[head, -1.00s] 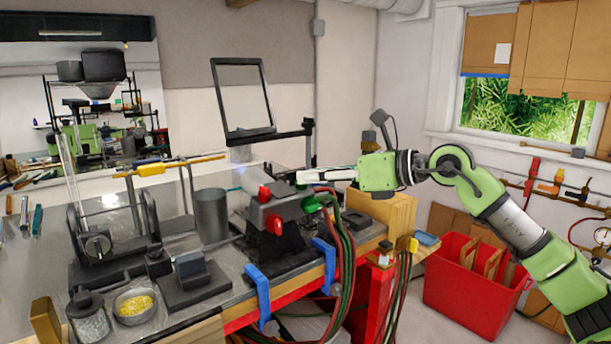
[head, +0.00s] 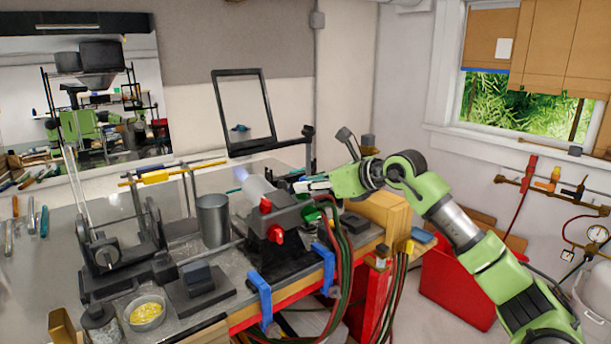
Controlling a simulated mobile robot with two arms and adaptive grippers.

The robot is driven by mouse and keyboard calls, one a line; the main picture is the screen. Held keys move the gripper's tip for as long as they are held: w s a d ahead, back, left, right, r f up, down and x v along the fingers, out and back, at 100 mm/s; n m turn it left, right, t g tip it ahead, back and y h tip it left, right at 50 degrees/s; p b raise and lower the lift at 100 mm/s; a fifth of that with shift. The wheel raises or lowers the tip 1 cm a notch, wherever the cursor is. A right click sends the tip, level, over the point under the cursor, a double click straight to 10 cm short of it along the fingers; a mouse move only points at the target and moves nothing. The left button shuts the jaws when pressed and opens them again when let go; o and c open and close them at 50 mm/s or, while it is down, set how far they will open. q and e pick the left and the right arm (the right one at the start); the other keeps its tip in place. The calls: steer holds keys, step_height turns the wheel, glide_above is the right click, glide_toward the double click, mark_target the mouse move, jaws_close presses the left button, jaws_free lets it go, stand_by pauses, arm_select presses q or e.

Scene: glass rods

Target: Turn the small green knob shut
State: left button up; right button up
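The torch (head: 262,198) stands on the metal bench top, with red knobs (head: 276,235) on its near side. A small green knob (head: 312,214) shows at the right side of the torch, partly hidden by the hoses and my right gripper. My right gripper (head: 300,186) reaches in from the right, just above the green knob. Its pale fingers point left; I cannot tell whether they touch the knob or how far apart they are. A bluish flame glow shows at the torch's far end. My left gripper is not in view.
Red and green hoses (head: 345,255) hang over the bench's front edge beside blue clamps (head: 262,298). A dark framed screen (head: 243,108) stands behind the torch. A metal cup (head: 213,217) and a rod stand (head: 110,235) are to the left. A red bin (head: 455,285) is on the floor.

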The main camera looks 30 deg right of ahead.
steer(key=shift+x, duration=0.85)
jaws_close()
